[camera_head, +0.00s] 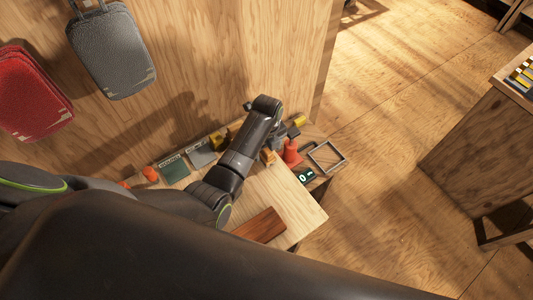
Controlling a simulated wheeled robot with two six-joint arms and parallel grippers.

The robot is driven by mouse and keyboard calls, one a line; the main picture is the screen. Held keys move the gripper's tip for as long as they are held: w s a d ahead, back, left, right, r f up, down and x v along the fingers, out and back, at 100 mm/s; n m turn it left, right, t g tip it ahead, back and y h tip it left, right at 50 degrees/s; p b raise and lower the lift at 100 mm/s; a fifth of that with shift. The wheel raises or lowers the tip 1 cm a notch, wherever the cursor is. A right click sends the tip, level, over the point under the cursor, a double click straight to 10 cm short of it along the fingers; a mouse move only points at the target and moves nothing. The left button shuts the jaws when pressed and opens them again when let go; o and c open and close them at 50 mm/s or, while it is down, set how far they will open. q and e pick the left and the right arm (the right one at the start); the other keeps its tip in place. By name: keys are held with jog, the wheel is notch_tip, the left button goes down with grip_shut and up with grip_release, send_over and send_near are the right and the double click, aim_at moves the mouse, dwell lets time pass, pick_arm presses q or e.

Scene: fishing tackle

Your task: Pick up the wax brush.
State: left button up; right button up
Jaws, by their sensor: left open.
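I cannot tell for sure which item is the wax brush. A small tan block-like item (267,156) sits on the light wooden bench (292,205), just below my left gripper, and may be it. My left arm comes in from the left and bends down over the back of the bench. My left gripper (279,134) is small and partly hidden by my own wrist. It is open, and I see nothing held in it. My right gripper is not in view.
Beside the gripper stand a red-orange cone-shaped item (291,154) and a yellow item (300,120). Labelled trays (173,169) line the back left. A reddish-brown board (261,225) lies in front.

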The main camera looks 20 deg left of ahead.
pick_arm(q)
jog(key=shift+a+f, duration=0.15)
jog(key=shift+f, duration=1.6)
jog(key=shift+c, duration=0.2)
jog(key=c, duration=1.1)
jog(key=shift+o, duration=0.2)
notch_tip(320, 180, up, 10)
jog(key=shift+r, duration=0.1)
jog(key=o, duration=0.3)
jog(key=shift+c, duration=0.8)
